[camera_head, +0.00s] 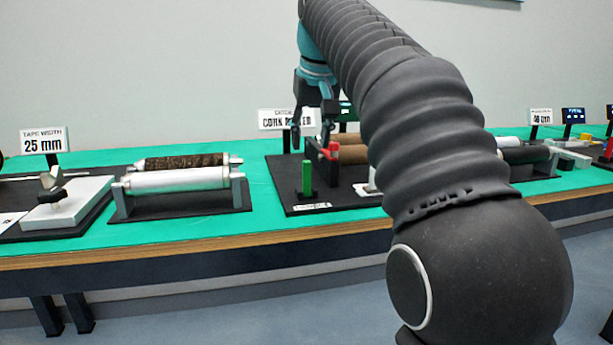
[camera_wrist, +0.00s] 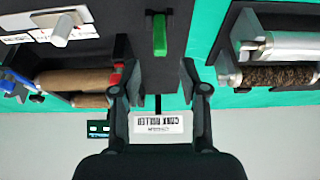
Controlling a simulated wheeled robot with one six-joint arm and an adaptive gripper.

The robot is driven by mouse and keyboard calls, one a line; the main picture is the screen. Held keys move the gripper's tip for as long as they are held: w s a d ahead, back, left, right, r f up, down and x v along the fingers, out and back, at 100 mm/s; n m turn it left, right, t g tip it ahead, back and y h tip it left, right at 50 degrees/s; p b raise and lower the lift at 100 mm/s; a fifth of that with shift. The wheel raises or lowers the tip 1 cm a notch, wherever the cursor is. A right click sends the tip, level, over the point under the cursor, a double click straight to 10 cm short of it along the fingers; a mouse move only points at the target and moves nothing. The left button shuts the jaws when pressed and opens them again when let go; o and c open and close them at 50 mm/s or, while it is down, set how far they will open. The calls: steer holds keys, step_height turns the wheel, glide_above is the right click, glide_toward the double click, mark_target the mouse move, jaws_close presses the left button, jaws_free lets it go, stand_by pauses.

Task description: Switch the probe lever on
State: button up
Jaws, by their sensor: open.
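A green upright bar (camera_head: 307,179) stands near the front left of a dark board (camera_head: 330,199); it may be the probe lever, but no readable label names it. In the wrist view the green bar (camera_wrist: 159,35) lies ahead of the fingers, roughly centred between them. My gripper (camera_head: 311,138) is open and empty above the back of this board, apart from the green bar. In the wrist view my gripper (camera_wrist: 156,78) has its fingers spread. A red piece (camera_head: 329,151) sits by the brown roller, close to the right finger in the head view. My arm hides the board's right side.
Brown rollers (camera_wrist: 75,80) and a white plate with a pale knob (camera_wrist: 62,30) lie left in the wrist view. A sign (camera_head: 287,119) stands behind the board. Green tabletop (camera_head: 262,222) is clear between boards.

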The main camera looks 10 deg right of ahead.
mark_target(308, 163)
steer(key=b+x, duration=0.2)
steer(key=x, duration=0.6)
steer(key=shift+w+f, duration=0.15)
steer(key=shift+f, duration=0.2)
jaws_close()
